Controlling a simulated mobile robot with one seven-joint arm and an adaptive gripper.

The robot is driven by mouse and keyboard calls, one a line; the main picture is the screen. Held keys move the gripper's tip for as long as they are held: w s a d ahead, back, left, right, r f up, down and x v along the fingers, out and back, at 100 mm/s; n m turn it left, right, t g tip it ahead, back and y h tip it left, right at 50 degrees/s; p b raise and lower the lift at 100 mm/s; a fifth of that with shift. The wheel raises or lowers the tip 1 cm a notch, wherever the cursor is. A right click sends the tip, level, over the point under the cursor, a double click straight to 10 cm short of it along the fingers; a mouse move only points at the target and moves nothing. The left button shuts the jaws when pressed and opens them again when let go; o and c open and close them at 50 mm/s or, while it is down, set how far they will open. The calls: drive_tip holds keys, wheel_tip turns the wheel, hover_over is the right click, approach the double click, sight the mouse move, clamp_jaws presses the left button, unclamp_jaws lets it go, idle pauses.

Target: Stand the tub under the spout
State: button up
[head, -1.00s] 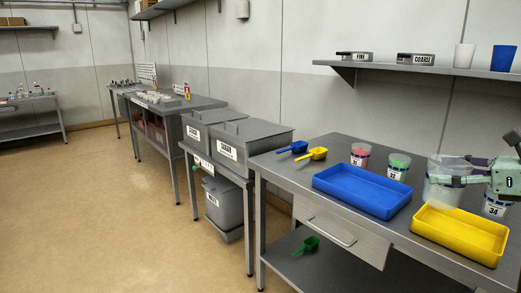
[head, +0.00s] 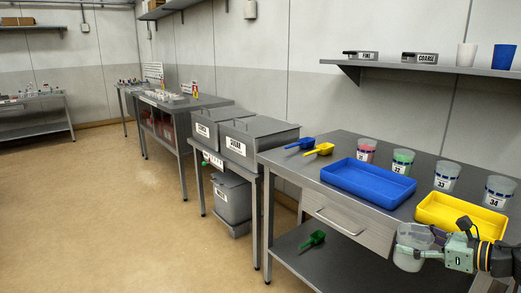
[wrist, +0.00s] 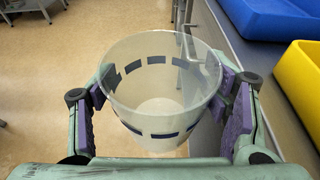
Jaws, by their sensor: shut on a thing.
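My gripper (head: 424,248) is shut on a clear, empty tub (head: 408,260) with a dashed dark blue band. In the wrist view the tub (wrist: 155,108) stands between the two purple-padded fingers, open end toward the camera. It is held in the air over the floor, in front of the steel table's edge. A small green part (head: 205,164), perhaps the spout's tap, shows at the front of the stand under two grey lidded bins (head: 258,142), left of the table. The spout itself is too small to make out.
The table (head: 332,168) carries a blue tray (head: 368,190), a yellow tray (head: 462,216), blue and yellow scoops and several numbered tubs. A green scoop (head: 312,239) lies on its lower shelf. A grey bin (head: 232,200) stands below the stand. The floor (head: 110,215) at left is clear.

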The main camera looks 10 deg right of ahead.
drive_tip(key=w+a+f+n+y, duration=0.1)
drive_tip(key=w+a+f, duration=0.1)
drive_tip(key=a+f, duration=0.6)
drive_tip(key=w+a+f+g+y, duration=0.1)
drive_tip(key=a+f, duration=0.4)
drive_tip(key=f, duration=0.7)
drive_tip(key=w+a+f+n, duration=0.1)
drive_tip(key=w+a+f, duration=0.1)
drive_tip(key=a+f, duration=0.6)
drive_tip(key=a+f+n+g+y, duration=0.1)
drive_tip(key=a+f, duration=0.4)
drive_tip(key=a, duration=0.4)
drive_tip(key=a+f+n+g+y+b, duration=0.1)
drive_tip(key=a+f, duration=0.4)
drive_tip(key=a, duration=0.5)
drive_tip(key=a+f+n+g+y, duration=0.1)
drive_tip(key=a+f, duration=0.4)
drive_tip(key=a, duration=0.4)
drive_tip(key=shift+s+a+f+b, duration=0.15)
drive_tip(key=shift+s+a+b, duration=0.1)
drive_tip(key=shift+a+b, duration=0.1)
drive_tip(key=w+r+m+t+h, duration=0.5)
drive_tip(key=w+r+m+h, duration=0.5)
drive_tip(key=r, duration=0.3)
drive_tip(key=shift+w+r+m+t+h, duration=0.35)
drive_tip(key=shift+w+h, duration=0.3)
drive_tip(key=shift+h, duration=0.25)
